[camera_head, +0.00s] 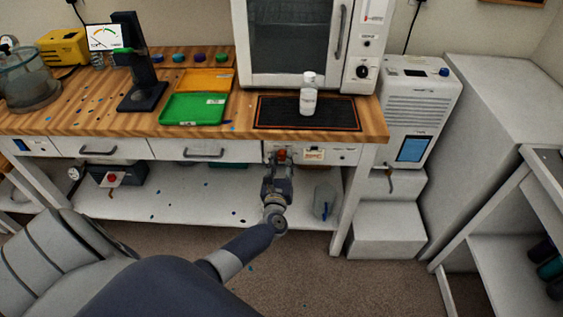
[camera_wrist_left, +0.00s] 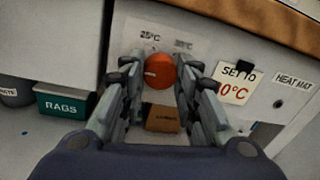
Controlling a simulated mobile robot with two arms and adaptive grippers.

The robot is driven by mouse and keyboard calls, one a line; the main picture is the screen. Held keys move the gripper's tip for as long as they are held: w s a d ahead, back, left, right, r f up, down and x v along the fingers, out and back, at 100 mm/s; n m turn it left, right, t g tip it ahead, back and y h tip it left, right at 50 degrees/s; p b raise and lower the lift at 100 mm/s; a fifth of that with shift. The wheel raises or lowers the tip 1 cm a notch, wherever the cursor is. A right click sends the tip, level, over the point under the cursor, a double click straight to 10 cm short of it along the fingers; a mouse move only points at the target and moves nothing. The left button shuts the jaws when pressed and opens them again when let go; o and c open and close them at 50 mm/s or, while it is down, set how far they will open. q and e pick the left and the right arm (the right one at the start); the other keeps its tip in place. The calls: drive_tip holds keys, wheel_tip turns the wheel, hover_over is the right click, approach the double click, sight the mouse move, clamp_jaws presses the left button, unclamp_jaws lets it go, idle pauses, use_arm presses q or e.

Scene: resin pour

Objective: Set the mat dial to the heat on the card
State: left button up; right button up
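The round orange-red dial (camera_wrist_left: 160,70) is on the white front panel under the bench top. A "25°C" label is at its upper left; another label at its upper right is too blurred to read. My left gripper (camera_wrist_left: 161,82) has its fingers apart, one on each side of the dial; contact is not clear. The card (camera_wrist_left: 236,84) reads "SET TO" and "0°C", its first digit partly hidden by my right-hand finger. A "HEAT MAT" label (camera_wrist_left: 293,80) is further right. In the head view, the black mat (camera_head: 275,113) with an orange border lies on the bench above my left gripper (camera_head: 281,158).
A white bottle (camera_head: 308,98) stands on the mat, in front of the oven (camera_head: 290,45). Green (camera_head: 193,108) and orange (camera_head: 207,80) trays lie left of it. The lower shelf (camera_head: 190,195) holds a RAGS box (camera_wrist_left: 75,102). A brown block (camera_wrist_left: 162,118) shows below the dial.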

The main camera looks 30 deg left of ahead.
use_arm(q)
drive_tip(key=shift+m, duration=1.5)
drive_tip(key=m+p, duration=0.1)
drive_tip(key=m, duration=0.2)
drive_tip(key=shift+m, duration=0.3)
drive_tip(key=m, duration=0.3)
drive_tip(key=shift+r+g+p, duration=0.1)
drive_tip(key=shift+g+p, duration=0.2)
drive_tip(key=shift+p, duration=0.1)
drive_tip(key=m+p, duration=0.1)
drive_tip(key=m, duration=0.2)
drive_tip(key=shift+m, duration=0.4)
drive_tip(key=m+p, duration=0.1)
drive_tip(key=m, duration=0.4)
drive_tip(key=shift+g+y, duration=0.3)
drive_tip(key=shift+y, duration=0.1)
drive_tip(key=shift+d+m+p, duration=0.1)
drive_tip(key=shift+m+p, duration=0.2)
drive_tip(key=shift+m, duration=1.8)
